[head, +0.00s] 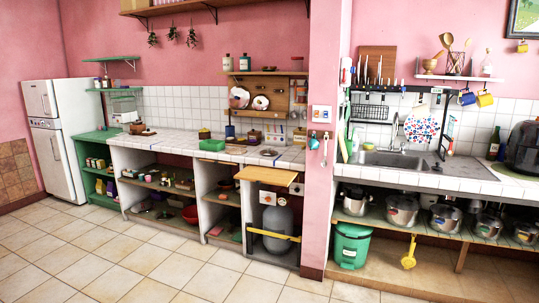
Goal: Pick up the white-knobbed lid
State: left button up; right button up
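Several metal pots stand in a row on the open shelf under the sink counter at the right: one pot (355,204) at the left end, a wider pot (401,212), another pot (445,219), a pot (488,227) and one more pot (524,235) at the right. Some seem to carry lids, but the knobs are too small and shaded to tell their colour. I cannot make out which lid has a white knob. Neither of my grippers is in view.
A pink wall pillar (322,90) divides the two counters. The tiled floor (130,255) in front is clear. A white fridge (58,140) stands far left.

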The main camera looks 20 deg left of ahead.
aim_at(268, 153)
jog(key=i+j+u, duration=0.55)
jog(key=i+u, duration=0.15)
jog(key=i+j+u, duration=0.1)
jog(key=i, duration=0.5)
jog(key=i+j+u, duration=0.1)
jog(key=i+j, duration=0.15)
jog(key=i, duration=0.4)
jog(key=i+j+u, duration=0.15)
jog(key=i, duration=0.45)
